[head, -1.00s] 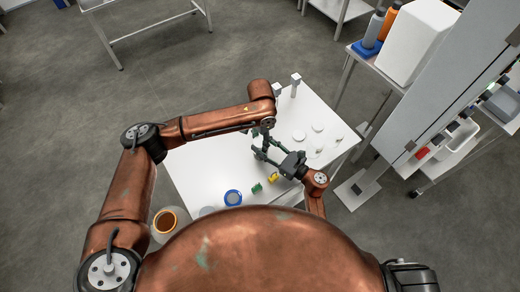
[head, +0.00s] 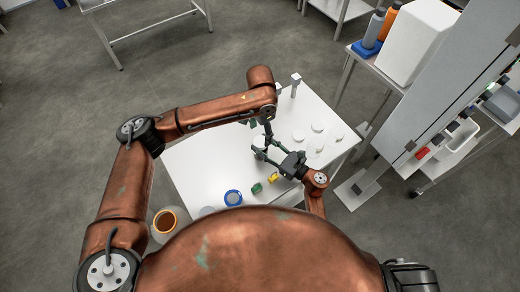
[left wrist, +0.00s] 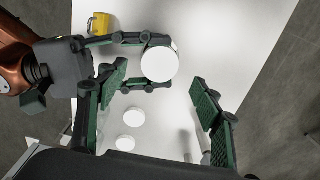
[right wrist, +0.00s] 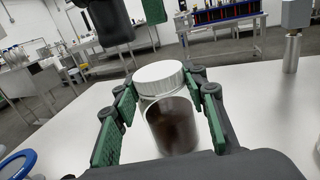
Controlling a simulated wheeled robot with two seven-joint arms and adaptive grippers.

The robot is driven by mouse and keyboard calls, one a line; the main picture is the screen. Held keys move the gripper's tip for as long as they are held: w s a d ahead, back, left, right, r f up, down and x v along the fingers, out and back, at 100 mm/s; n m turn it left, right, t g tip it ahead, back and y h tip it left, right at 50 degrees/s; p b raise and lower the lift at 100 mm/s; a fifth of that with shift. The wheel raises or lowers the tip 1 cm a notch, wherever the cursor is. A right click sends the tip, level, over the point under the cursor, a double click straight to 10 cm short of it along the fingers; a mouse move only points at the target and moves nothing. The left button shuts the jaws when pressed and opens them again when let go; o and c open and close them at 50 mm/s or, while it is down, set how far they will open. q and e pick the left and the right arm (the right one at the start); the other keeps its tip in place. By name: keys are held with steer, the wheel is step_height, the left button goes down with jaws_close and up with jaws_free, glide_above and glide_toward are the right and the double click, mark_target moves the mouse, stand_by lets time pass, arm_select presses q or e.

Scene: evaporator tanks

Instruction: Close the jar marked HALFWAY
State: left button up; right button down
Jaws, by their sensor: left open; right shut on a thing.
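A clear jar (right wrist: 172,125) with dark brown contents stands upright between the fingers of my right gripper (right wrist: 162,90), which is shut on it. A white lid (right wrist: 160,73) sits on top of the jar; I cannot tell how tightly. The lid also shows from above in the left wrist view (left wrist: 160,64). No HALFWAY marking is readable. In the head view the jar is mostly hidden by the grippers.
Flat white discs (left wrist: 134,117) lie on the white table (head: 195,165). A grey-topped post (head: 295,85) stands at the far corner.

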steer(key=shift+s+d+f, duration=0.1)
steer(key=shift+f, duration=0.45)
arm_select(q)
step_height(320, 180, up, 7)
steer(key=shift+f, duration=0.1)
arm_select(e)
steer(key=c, duration=1.5)
jaws_free()
steer(key=shift+o, duration=1.4)
steer(key=shift+r, duration=0.15)
steer(key=shift+o, duration=0.6)
steer(key=shift+r, duration=0.1)
steer(key=shift+r, duration=0.1)
steer(key=v, duration=1.1)
steer(key=shift+s+d, duration=0.2)
steer(key=shift+d, duration=0.2)
